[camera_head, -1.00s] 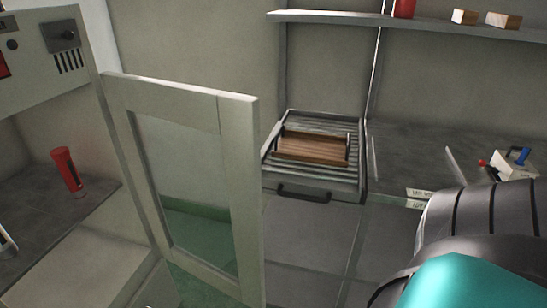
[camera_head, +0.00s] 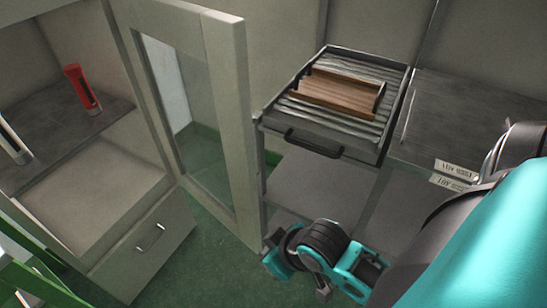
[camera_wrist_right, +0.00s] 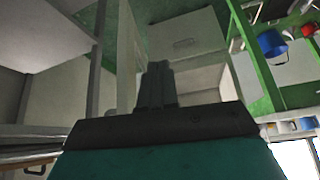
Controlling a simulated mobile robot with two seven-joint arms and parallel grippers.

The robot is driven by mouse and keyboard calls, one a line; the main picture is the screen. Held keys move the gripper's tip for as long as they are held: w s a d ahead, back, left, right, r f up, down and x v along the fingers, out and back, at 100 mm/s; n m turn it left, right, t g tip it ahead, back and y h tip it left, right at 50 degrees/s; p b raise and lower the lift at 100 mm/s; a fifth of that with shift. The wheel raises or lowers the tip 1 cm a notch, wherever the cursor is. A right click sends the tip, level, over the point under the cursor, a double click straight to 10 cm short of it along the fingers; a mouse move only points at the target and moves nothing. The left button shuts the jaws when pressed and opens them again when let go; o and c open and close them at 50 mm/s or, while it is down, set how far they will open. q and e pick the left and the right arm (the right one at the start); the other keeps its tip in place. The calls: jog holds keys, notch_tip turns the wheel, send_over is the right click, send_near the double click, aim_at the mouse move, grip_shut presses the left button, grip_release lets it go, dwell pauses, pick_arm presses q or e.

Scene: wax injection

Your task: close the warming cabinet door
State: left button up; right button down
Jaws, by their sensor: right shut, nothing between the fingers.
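The warming cabinet (camera_head: 90,190) stands at the left in the head view. Its pale framed door (camera_head: 228,130) with a glass pane stands open, swung out to the right of the cabinet opening. My right arm comes in from the right, low in front of the metal rack; its fingers are not clear there. In the right wrist view my right gripper (camera_wrist_right: 157,85) is shut and empty. A pale upright panel (camera_wrist_right: 127,60), which looks like the door, is just left of the fingertips; contact cannot be told. My left gripper is out of view.
A red tube (camera_head: 82,90) stands on the cabinet shelf, above a drawer (camera_head: 150,240). A wooden tray (camera_head: 338,92) lies on a slatted rack drawer (camera_head: 315,142) close right of the door. Green floor (camera_head: 215,260) is clear between them. A blue container (camera_wrist_right: 271,43) shows in the wrist view.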

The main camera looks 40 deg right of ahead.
jog(key=w+d+r+g+y, duration=0.1)
jog(key=w+d+r+y, duration=0.2)
jog(key=w+d+r, duration=0.35)
jog(key=w+d+r+g+y, duration=0.15)
jog(key=w+d+r, duration=0.25)
jog(key=w+d, duration=0.45)
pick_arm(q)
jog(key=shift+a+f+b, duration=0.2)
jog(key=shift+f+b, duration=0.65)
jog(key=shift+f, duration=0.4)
pick_arm(e)
jog(key=x, duration=0.9)
jog(key=shift+f+n, duration=0.25)
jog(key=shift+n, duration=0.05)
jog(key=shift+y, duration=0.25)
